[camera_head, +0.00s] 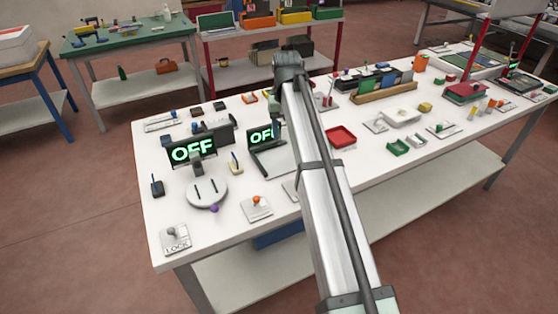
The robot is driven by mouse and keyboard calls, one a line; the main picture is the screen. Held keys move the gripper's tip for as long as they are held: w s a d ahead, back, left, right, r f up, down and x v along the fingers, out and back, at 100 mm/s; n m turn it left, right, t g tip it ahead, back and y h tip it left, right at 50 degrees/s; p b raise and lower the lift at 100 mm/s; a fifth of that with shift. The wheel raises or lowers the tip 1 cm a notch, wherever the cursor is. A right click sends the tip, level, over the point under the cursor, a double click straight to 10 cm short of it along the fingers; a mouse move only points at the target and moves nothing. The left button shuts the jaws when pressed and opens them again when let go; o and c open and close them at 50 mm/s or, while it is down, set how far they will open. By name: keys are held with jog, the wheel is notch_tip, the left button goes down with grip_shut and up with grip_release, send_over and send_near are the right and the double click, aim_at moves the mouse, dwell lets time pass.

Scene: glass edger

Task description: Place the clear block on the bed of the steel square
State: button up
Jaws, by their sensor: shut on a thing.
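An L-shaped dark grey metal piece, which looks like the steel square (258,166), lies on the white table left of my arm. A pale flat area shows inside its corner, and my arm covers its right side. I cannot make out the clear block in this view. My arm runs up the middle of the picture to a dark joint. My gripper is hidden behind the arm, so its fingers and anything between them do not show.
A display reading OFF (193,150) stands left of the square, and a second display (262,136) stands behind it, partly covered. A round grey plate (207,193) and a LOCK plate (175,239) are at front left. A red tray (341,137) lies right of my arm.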

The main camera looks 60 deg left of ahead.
aim_at(284, 161)
jog(key=m, duration=0.4)
jog(key=shift+a, duration=0.25)
jog(key=m, duration=0.4)
jog(key=shift+w+a+r, duration=0.1)
jog(key=shift+a, duration=0.05)
jog(key=m, duration=0.4)
jog(key=shift+a, duration=0.1)
jog(key=m, duration=0.4)
jog(key=shift+m, duration=0.3)
jog(key=m, duration=1.5)
jog(key=shift+f+m, duration=0.25)
jog(key=shift+m, duration=0.05)
jog(key=shift+f, duration=4.7)
